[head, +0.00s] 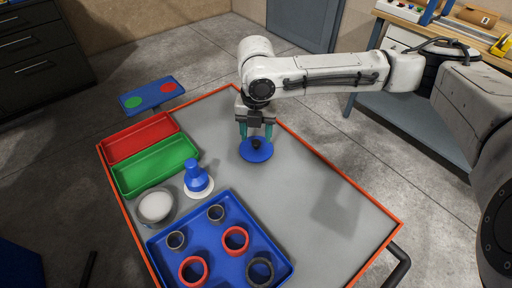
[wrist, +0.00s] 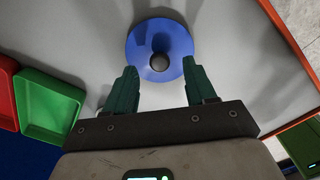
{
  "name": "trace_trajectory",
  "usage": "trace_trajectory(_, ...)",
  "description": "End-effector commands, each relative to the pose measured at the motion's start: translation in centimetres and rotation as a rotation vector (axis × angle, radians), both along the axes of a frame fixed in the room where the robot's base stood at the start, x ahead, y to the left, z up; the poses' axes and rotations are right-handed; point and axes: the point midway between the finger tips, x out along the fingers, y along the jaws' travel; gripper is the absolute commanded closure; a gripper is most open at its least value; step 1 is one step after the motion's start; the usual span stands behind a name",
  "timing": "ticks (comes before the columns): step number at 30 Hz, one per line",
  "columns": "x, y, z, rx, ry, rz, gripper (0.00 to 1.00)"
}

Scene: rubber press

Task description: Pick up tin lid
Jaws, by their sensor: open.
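The tin lid (head: 257,150) is a flat blue disc with a dark round knob in its middle. It lies on the grey table top (head: 310,185) near the far side in the head view. In the wrist view the lid (wrist: 148,50) lies at the top middle, just beyond the fingertips. My gripper (head: 256,133) points down over the lid with its two green fingers apart. I cannot tell the exact height of the fingertips above the lid.
A red tray (head: 138,137) and a green tray (head: 155,166) lie left. A blue tray (head: 220,255) with several rings is at the front, near a blue press-like piece (head: 196,178) and a bowl (head: 155,206). The table's right side is clear.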

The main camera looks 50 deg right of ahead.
Motion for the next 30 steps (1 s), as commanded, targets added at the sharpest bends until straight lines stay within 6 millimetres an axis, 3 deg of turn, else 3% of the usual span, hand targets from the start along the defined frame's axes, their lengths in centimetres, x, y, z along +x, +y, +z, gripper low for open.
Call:
trace_trajectory(6, 0.0, 0.0, -2.4, -0.001, 0.000, -0.001, 0.45)
trace_trajectory(14, 0.1, 0.0, -2.6, -0.001, 0.000, -0.001, 0.45)
trace_trajectory(30, 0.1, 0.0, -2.5, -0.001, 0.000, -0.001, 0.96)
